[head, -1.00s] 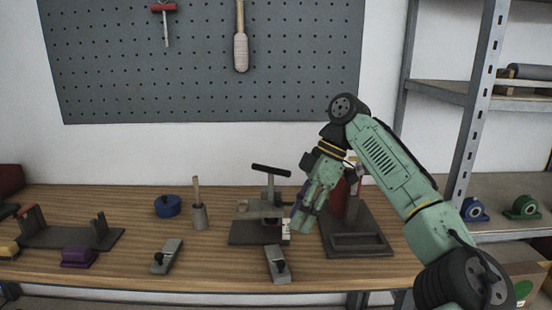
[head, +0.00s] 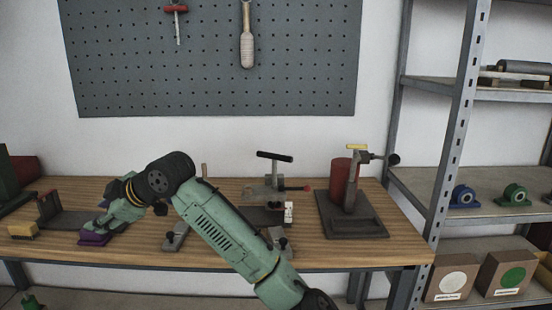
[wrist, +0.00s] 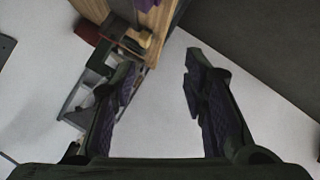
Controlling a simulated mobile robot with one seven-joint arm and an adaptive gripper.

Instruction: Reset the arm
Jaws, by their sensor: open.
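My green arm reaches left across the front of the workbench (head: 330,256) in the head view. My gripper (head: 108,220) is at the left, in front of or over the purple block (head: 95,239), which it partly covers; the exact gap cannot be told. In the wrist view my gripper (wrist: 160,68) has its two dark fingers wide apart, with nothing between them but pale floor. The bench edge (wrist: 162,30) and a bit of purple show at the top of that view.
A yellow block (head: 23,230) lies left of my gripper. A clamp with a black T-handle (head: 274,156) and a stand with a red cylinder (head: 341,183) are on the bench to the right. A metal shelf (head: 440,185) stands at far right. My arm hides part of the bench.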

